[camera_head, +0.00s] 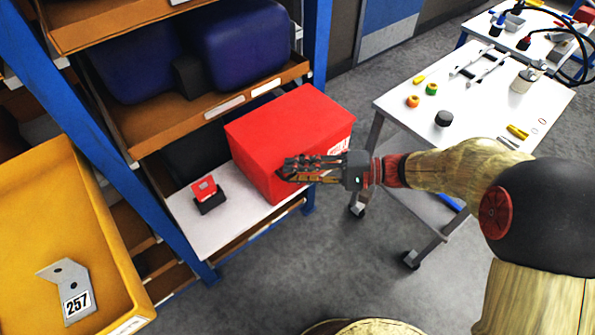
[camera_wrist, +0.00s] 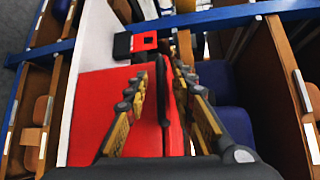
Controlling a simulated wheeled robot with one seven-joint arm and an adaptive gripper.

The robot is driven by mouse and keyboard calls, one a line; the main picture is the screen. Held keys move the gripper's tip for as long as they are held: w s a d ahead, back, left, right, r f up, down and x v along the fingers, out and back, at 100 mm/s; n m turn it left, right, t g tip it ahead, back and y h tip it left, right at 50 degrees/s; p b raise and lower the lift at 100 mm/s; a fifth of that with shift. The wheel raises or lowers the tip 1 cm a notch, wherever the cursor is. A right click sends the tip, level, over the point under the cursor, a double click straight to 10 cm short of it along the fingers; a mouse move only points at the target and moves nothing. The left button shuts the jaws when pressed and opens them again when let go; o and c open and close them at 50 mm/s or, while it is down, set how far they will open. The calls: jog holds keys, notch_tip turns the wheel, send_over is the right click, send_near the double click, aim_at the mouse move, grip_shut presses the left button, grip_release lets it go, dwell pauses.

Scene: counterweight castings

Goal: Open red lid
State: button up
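A red box with a flat red lid (camera_head: 285,120) stands on a white shelf board of the rack. Its front face carries a white label at the right. My gripper (camera_head: 288,168) reaches in from the right and overlaps the box's front near the lid's edge. In the wrist view, the red box (camera_wrist: 105,115) fills the left middle. My gripper (camera_wrist: 165,80) has its two fingers apart there, with a dark upright strip and a narrow red part between them. I cannot tell whether the fingers touch the lid.
A small black holder with a red card (camera_head: 207,195) sits left of the box. Dark blue bins (camera_head: 245,40) are on the shelf above. A yellow tray (camera_head: 70,230) holds a plate marked 257. A white table (camera_head: 470,100) with small parts stands right.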

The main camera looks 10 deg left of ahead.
jog(key=shift+c, duration=0.4)
jog(key=c, duration=0.5)
jog(key=shift+f, duration=0.1)
grip_shut()
